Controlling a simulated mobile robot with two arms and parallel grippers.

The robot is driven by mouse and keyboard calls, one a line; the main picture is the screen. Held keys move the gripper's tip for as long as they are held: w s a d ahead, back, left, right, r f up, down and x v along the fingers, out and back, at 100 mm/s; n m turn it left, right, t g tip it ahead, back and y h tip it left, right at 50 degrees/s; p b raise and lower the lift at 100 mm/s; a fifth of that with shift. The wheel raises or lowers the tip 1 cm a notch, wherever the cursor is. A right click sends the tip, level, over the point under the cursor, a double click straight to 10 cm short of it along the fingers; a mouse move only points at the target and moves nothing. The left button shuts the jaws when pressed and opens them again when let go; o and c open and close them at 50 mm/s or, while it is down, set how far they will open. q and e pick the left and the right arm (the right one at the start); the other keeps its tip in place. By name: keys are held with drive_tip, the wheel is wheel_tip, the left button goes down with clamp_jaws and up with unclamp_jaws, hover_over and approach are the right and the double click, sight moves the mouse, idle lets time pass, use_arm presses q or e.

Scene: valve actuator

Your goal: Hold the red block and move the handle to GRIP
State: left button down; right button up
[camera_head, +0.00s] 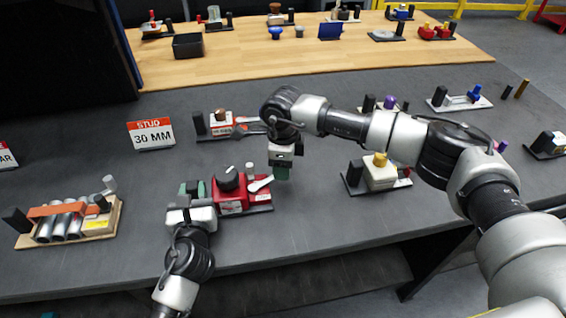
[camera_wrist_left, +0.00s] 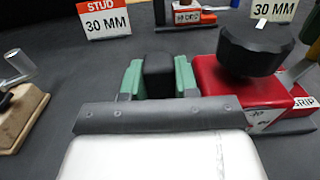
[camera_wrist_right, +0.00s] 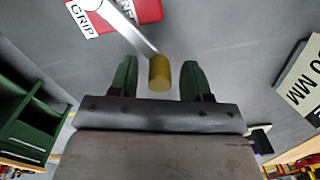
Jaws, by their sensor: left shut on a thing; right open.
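The red block (camera_head: 231,195) sits on a dark base on the grey table, with a black knob (camera_head: 228,178) on top. It also shows in the left wrist view (camera_wrist_left: 215,80). My left gripper (camera_head: 193,190) is shut on a black post (camera_wrist_left: 157,75) beside the block's left side. The light metal handle (camera_head: 260,184) reaches out from the block's right side. In the right wrist view the handle (camera_wrist_right: 135,34) ends in a brass-coloured tip (camera_wrist_right: 159,73). My right gripper (camera_wrist_right: 157,80) is open, its green fingers on either side of that tip. A white GRIP label (camera_wrist_right: 83,34) shows near the handle's pivot.
A 30 MM sign (camera_head: 151,134) stands behind the block. A fixture with metal cylinders (camera_head: 68,222) lies at the left. A fixture with a yellow knob (camera_head: 380,170) stands to the right, close to my right arm. Several other fixtures stand further back. The table's front edge is near.

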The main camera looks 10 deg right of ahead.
use_arm(q)
drive_tip(key=shift+s+f, duration=0.1)
drive_tip(key=shift+f, duration=0.25)
use_arm(e)
clamp_jaws()
drive_tip(key=s+m, duration=0.1)
drive_tip(key=m, duration=0.1)
drive_tip(key=s+m, duration=0.1)
drive_tip(key=shift+s+d+m, duration=0.4)
drive_tip(key=s+m, duration=0.2)
drive_tip(key=shift+m, duration=0.3)
drive_tip(key=s+m, duration=0.2)
drive_tip(key=shift+a+m, duration=0.3)
drive_tip(key=shift+a, duration=0.05)
drive_tip(key=shift+s+a, duration=0.2)
drive_tip(key=shift+s, duration=0.3)
use_arm(q)
drive_tip(key=shift+d+r, duration=0.1)
drive_tip(key=shift+d, duration=0.05)
use_arm(e)
drive_tip(key=shift+s, duration=0.15)
